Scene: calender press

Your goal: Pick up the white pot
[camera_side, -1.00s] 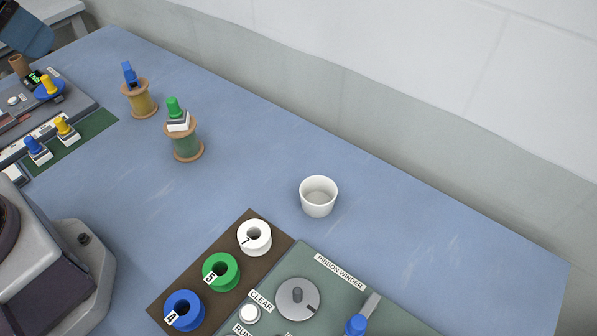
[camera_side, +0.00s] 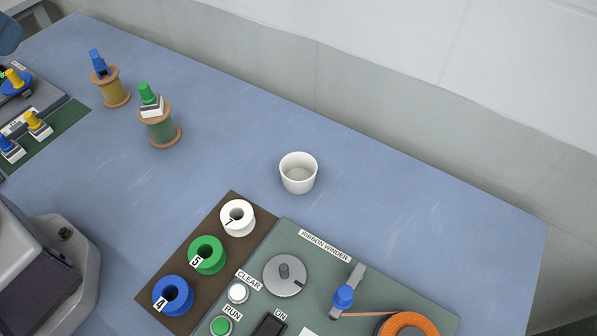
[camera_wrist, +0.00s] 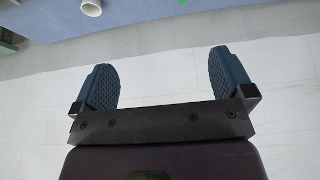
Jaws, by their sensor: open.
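The white pot (camera_side: 298,174) is a small, empty, round cup standing upright on the blue table, behind the ribbon winder panel. In the wrist view a white round object at the top edge, likely the pot (camera_wrist: 91,8), is partly cut off. My gripper (camera_wrist: 160,80) is open and empty in the wrist view, its two dark pads wide apart over the pale floor or wall. It is well away from the white pot.
Spools marked 7 (camera_side: 238,218), 5 (camera_side: 207,254) and 4 (camera_side: 173,295) stand on a brown board (camera_side: 190,255) beside the ribbon winder (camera_side: 350,300). Two wooden spools (camera_side: 112,88) (camera_side: 160,130) stand at the left. The table (camera_side: 420,220) right of the pot is clear.

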